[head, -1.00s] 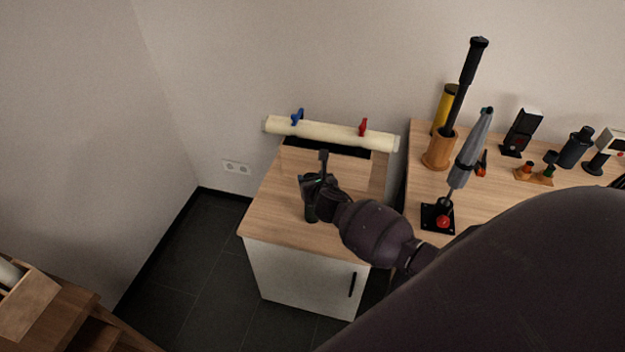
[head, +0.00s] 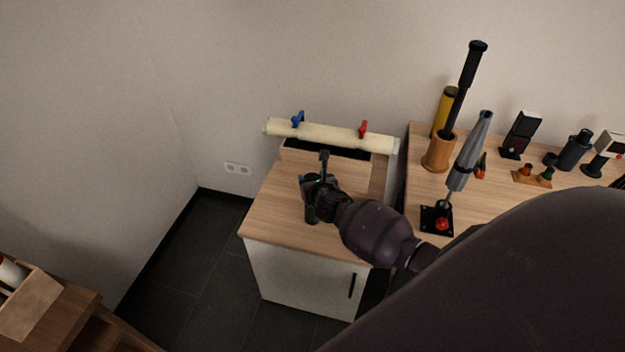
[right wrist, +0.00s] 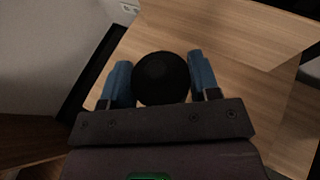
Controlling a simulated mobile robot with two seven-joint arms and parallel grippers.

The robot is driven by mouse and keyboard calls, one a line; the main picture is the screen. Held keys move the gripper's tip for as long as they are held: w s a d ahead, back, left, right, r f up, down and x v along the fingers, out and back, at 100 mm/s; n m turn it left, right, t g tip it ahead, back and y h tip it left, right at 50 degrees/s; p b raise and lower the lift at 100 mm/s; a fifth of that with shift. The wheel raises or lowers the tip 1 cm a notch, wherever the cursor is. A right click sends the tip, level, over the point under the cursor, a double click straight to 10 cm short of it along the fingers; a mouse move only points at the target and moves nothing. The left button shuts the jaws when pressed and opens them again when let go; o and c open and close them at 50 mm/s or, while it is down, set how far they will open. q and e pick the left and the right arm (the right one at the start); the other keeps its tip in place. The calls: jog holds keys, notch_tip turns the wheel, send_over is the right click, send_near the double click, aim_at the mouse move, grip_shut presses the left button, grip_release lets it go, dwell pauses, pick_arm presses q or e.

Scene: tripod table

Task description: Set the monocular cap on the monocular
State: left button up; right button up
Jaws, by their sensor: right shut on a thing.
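My right gripper (head: 312,190) is over the small wooden-topped cabinet, pointing down. In the right wrist view its two blue fingers (right wrist: 160,80) are shut on a black round piece (right wrist: 160,76), which looks like the monocular cap. I cannot tell whether the cap touches the cylinder. My left gripper is not in view.
A cream roll with blue and red clips (head: 330,136) lies along the cabinet's back. The table at right holds a grey tapered tool on a black base (head: 470,150), a wooden cup (head: 439,152) and several small devices. The cabinet top's front left (head: 270,220) is clear.

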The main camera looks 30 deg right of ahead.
dwell(0.4)
dwell(0.3)
jog(key=o, duration=0.6)
